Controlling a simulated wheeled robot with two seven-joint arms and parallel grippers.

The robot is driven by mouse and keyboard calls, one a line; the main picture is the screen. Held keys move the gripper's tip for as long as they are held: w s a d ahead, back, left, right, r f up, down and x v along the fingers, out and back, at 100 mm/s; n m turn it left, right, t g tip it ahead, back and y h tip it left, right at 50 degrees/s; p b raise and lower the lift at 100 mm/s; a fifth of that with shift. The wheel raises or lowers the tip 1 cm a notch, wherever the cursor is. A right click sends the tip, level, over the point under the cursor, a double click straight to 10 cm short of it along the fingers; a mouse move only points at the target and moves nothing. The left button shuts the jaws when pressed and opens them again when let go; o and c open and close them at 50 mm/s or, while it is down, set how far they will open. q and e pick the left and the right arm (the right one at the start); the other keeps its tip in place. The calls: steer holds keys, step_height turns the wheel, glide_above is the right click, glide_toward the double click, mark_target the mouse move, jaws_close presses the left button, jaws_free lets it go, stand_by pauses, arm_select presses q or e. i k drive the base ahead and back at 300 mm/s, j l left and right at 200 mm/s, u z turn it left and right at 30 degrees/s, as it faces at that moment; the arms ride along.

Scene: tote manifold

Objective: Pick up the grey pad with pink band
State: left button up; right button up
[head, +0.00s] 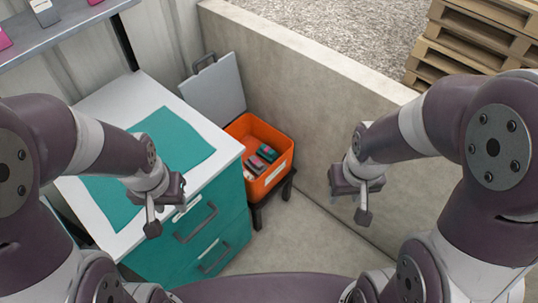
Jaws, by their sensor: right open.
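Several small pads (267,153) lie in the orange tote (279,187), in dark grey, teal, reddish and pale tones. They are too small to tell for sure which one is the grey pad with pink band. My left gripper (160,217) hangs over the front edge of the teal cabinet, left of the tote and apart from it. Whether its jaws are open is unclear. My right gripper (363,208) is open and empty, pointing down over the floor right of the tote, by the concrete wall.
The orange tote sits on a dark stand, with a grey lid panel (214,90) behind it. A teal mat (180,140) lies on the white cabinet top (141,95). A shelf (75,25) at upper left holds grey and pink items (45,12). A concrete wall (310,85) runs behind; floor is clear right of the tote.

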mark_target(257, 166)
steer(key=u, duration=2.45)
steer(key=z, duration=2.45)
steer(key=i+l+z, duration=0.2)
steer(key=i+z, duration=0.75)
steer(key=k, duration=0.05)
